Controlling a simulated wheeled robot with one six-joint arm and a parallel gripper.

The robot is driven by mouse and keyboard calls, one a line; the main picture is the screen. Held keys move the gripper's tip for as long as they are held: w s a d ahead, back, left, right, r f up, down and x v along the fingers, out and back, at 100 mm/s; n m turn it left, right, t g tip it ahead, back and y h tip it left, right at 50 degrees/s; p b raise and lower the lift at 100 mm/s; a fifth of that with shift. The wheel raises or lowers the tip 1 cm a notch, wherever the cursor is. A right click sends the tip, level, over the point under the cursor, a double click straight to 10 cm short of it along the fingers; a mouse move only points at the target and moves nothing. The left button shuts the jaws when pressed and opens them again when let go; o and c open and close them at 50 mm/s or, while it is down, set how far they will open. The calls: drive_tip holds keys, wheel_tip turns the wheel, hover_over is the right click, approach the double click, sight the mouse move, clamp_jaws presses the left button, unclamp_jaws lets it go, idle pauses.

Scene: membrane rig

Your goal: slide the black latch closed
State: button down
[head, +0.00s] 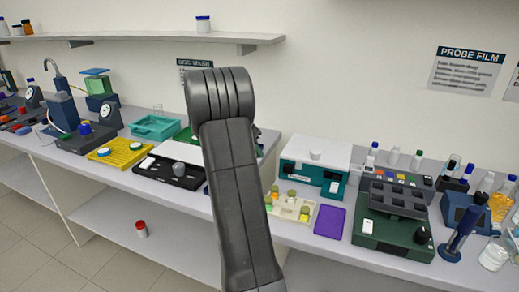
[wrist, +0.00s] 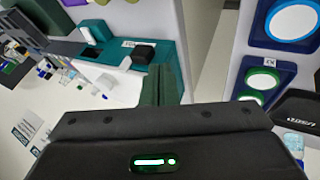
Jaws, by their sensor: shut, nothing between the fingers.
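The black latch (wrist: 144,54) is a small dark block on the teal face of a box (wrist: 178,58) in the wrist view. In the head view, the teal box with a white lid (head: 306,151) stands right of my arm, with a small dark part on its front that is too small to make out clearly. My gripper (wrist: 161,72) shows in the wrist view as two dark green fingers pressed together, empty. Its tips appear close to the latch; I cannot tell whether they touch. In the head view my arm hides the gripper.
A tray of small vials (head: 290,206) and a purple pad (head: 329,221) lie in front of the box. A dark green device (head: 393,233) stands to the right. A black device (head: 172,172) is left of my arm. Round dials (wrist: 293,22) show at right in the wrist view.

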sight(288, 169)
drive_tip(key=shift+t, duration=0.3)
drive_tip(key=w+a, duration=0.1)
drive_tip(key=w+a+r, duration=0.1)
drive_tip(key=a, duration=0.1)
drive_tip(key=shift+w, duration=0.3)
drive_tip(key=shift+f, duration=0.1)
drive_tip(key=d+f+p, duration=0.1)
drive_tip(key=d+f, duration=0.1)
drive_tip(key=d, duration=0.1)
drive_tip(key=d+f+p, duration=0.1)
drive_tip(key=d+f, duration=0.2)
drive_tip(key=w+d+f+p, duration=0.1)
drive_tip(key=d+f+p, duration=0.1)
drive_tip(key=d+f, duration=0.1)
drive_tip(key=shift+d, duration=0.25)
